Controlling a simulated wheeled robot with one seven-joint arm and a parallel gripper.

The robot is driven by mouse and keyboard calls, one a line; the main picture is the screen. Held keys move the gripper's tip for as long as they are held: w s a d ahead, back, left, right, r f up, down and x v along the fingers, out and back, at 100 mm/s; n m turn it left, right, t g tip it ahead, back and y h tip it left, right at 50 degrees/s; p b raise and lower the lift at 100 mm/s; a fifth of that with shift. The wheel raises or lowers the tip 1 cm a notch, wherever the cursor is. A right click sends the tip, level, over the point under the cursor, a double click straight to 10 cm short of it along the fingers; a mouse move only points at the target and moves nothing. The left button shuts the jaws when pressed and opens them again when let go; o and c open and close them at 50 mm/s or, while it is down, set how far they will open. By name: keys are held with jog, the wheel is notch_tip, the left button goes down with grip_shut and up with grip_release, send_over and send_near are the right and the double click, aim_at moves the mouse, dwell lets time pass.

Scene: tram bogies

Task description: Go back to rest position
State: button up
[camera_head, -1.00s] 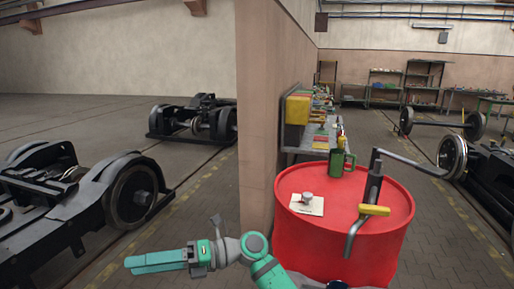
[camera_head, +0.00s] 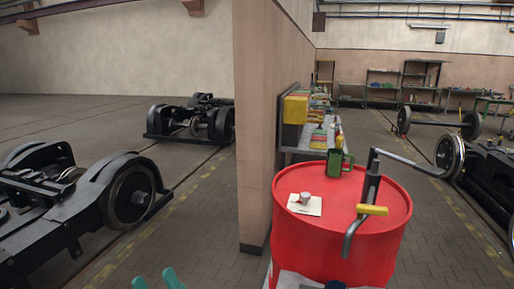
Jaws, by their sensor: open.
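My gripper (camera_head: 155,280) shows only at the bottom edge of the head view, left of the red drum. Two green fingertips stand apart there with nothing seen between them. The rest of the gripper and most of my arm are out of the frame.
A red drum (camera_head: 330,245) stands close in front, bearing a crank pump (camera_head: 370,190), a green can (camera_head: 336,162) and a small metal part (camera_head: 305,198) on a white card. A pillar wall (camera_head: 252,130) rises behind it. Black bogies (camera_head: 75,200) stand at left; paved floor lies between.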

jog(key=s+d+f+m+t+h, duration=0.3)
jog(key=s+d+f+m+h, duration=0.1)
jog(key=f+m+h, duration=0.35)
jog(key=s+d+f+m+t+h, duration=0.2)
jog(key=s+d+f+m+h, duration=0.1)
jog(key=f+m+h, duration=0.45)
jog(key=s+d+f+m+t+h, duration=0.3)
jog(key=s+d+f+m+h, duration=0.15)
jog(key=m+h, duration=0.5)
jog(key=s+d+f+g, duration=0.4)
jog(key=s+f, duration=0.1)
jog(key=s, duration=0.3)
jog(key=s+d+f+g+h, duration=0.1)
jog(key=s+d+f+g, duration=0.3)
jog(key=s, duration=0.5)
jog(key=shift+f, duration=1)
jog(key=shift+s+d+h, duration=0.1)
jog(key=shift+s+h, duration=0.05)
jog(key=shift+h, duration=0.1)
